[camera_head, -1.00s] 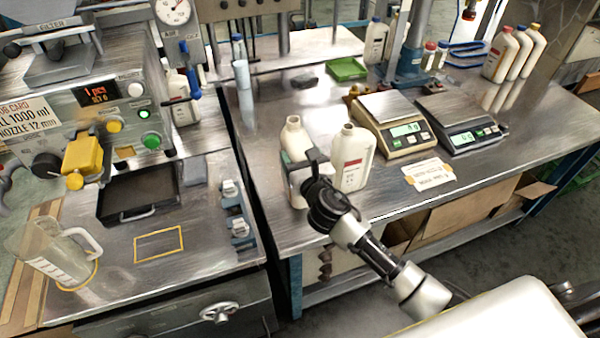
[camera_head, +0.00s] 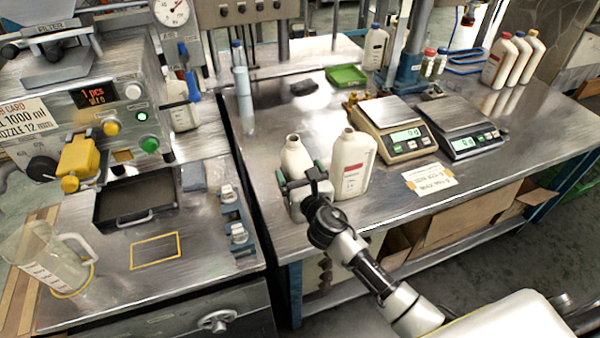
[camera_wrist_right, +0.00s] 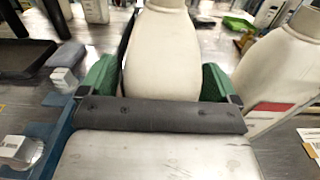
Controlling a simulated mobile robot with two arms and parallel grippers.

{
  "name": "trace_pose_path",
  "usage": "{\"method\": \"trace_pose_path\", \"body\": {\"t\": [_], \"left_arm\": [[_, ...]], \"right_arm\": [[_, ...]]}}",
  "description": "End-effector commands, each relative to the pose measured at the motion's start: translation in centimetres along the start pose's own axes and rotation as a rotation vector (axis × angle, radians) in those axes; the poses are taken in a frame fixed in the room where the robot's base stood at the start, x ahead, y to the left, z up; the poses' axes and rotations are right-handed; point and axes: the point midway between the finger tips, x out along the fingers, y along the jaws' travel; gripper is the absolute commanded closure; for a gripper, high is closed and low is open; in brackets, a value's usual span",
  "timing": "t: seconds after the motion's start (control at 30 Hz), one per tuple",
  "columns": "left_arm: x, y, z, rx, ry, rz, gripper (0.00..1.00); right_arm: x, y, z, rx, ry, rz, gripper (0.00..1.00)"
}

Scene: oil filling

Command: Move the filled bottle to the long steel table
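A white, open-necked bottle (camera_head: 294,155) stands near the front left of the long steel table (camera_head: 280,225). Its lower part is partly hidden behind my right gripper (camera_head: 303,172). The gripper's green-padded fingers are spread on either side of the bottle. In the right wrist view the bottle (camera_wrist_right: 163,55) is between the pads of the right gripper (camera_wrist_right: 160,82), with narrow gaps showing. A second white bottle (camera_head: 353,160) with a red label stands close beside it on the right. My left gripper is not in view.
Two scales (camera_head: 393,128) (camera_head: 462,128) and a paper note (camera_head: 428,182) are to the right. The filling station (camera_head: 110,110) and a clear jug (camera_head: 45,262) are at left.

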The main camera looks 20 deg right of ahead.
Motion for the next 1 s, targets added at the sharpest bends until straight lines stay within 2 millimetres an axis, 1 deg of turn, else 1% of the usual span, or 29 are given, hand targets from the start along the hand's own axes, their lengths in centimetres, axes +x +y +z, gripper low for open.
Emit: {"method": "trace_pose_path", "body": {"t": [0.27, 0.37, 0.47, 0.7, 0.8, 0.9, 1.0], "left_arm": [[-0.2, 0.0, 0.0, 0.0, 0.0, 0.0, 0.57], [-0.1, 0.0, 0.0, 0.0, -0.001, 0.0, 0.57], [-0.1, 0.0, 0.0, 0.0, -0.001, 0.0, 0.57], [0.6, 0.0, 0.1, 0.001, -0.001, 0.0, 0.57], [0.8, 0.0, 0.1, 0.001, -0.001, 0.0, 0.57], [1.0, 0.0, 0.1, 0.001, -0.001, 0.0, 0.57], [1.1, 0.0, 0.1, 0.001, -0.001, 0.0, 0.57]], "right_arm": [[0.0, 0.0, 0.3, 0.0, 0.0, 0.0, 0.09], [-0.8, 0.0, 0.2, 0.0, 0.0, 0.001, 0.09], [-2.5, 0.0, 0.1, -0.001, 0.002, 0.001, 0.09], [-7.8, 0.0, 0.0, 0.0, 0.002, 0.001, 0.09], [-9.6, 0.0, 0.1, 0.0, 0.001, 0.001, 0.09], [-10.9, 0.0, 0.1, 0.0, 0.001, 0.001, 0.09], [-11.7, 0.0, 0.1, 0.001, 0.001, 0.0, 0.09]]}}
